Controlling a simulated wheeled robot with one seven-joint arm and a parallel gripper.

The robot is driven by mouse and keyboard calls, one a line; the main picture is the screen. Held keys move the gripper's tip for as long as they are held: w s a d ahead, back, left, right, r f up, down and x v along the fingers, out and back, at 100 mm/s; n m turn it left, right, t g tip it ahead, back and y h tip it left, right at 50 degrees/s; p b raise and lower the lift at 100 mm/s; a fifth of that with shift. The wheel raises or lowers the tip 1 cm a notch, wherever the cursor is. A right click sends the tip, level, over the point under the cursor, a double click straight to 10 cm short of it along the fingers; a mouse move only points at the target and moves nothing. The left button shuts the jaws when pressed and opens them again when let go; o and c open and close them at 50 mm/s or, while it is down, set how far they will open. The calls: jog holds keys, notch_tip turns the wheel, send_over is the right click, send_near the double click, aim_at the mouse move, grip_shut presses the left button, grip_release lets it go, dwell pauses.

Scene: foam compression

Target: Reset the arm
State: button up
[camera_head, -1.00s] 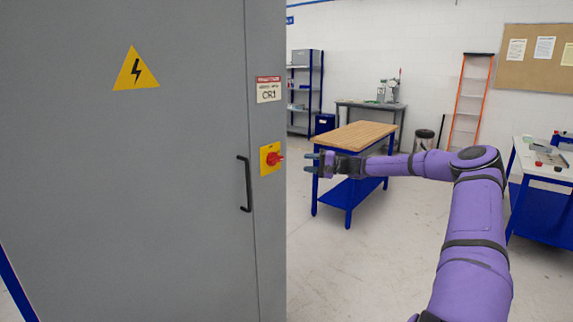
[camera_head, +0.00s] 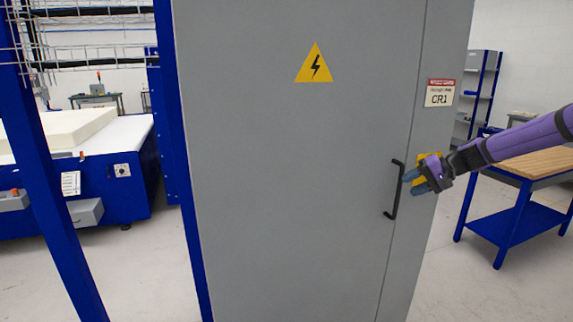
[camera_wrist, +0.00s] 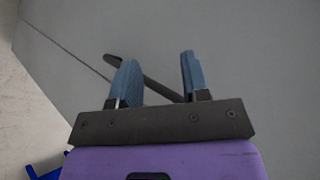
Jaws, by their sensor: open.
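My gripper (camera_head: 416,182) is open at the right edge of the grey cabinet (camera_head: 290,190) in the head view. Its blue fingers are close to the black door handle (camera_head: 397,190). I cannot tell whether they touch it. My gripper covers most of the yellow plate (camera_head: 430,160) of the switch, and the red knob is hidden. In the wrist view the two blue fingers (camera_wrist: 158,80) stand apart. The dark handle (camera_wrist: 150,78) runs slantwise behind and between them, against the grey door (camera_wrist: 240,60).
A blue-framed machine (camera_head: 135,190) with a pale foam block (camera_head: 75,128) stands at the left behind a blue post (camera_head: 45,190). A wood-topped blue bench (camera_head: 535,163) and a shelf (camera_head: 478,95) stand at the right. Bare floor lies between the cabinet and the bench.

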jog(key=s+a+r+n+g+h, duration=0.1)
jog(key=s+a+r+h, duration=0.35)
jog(key=s, duration=0.55)
jog(key=s+a+r+n+g+h, duration=0.1)
jog(key=s+a+r+n+h, duration=0.15)
jog(key=s+a+r, duration=0.45)
jog(key=s+d+r+t+h, duration=0.1)
jog(key=s+d, duration=0.1)
jog(key=s, duration=1.1)
jog(key=s+d+r+t+h, duration=0.1)
jog(key=s+d+t, duration=0.1)
jog(key=s, duration=1.2)
jog(key=shift+s+d+r+h, duration=0.15)
jog(key=shift+d+r+h, duration=0.15)
jog(key=shift+h, duration=0.1)
jog(key=shift+m, duration=0.25)
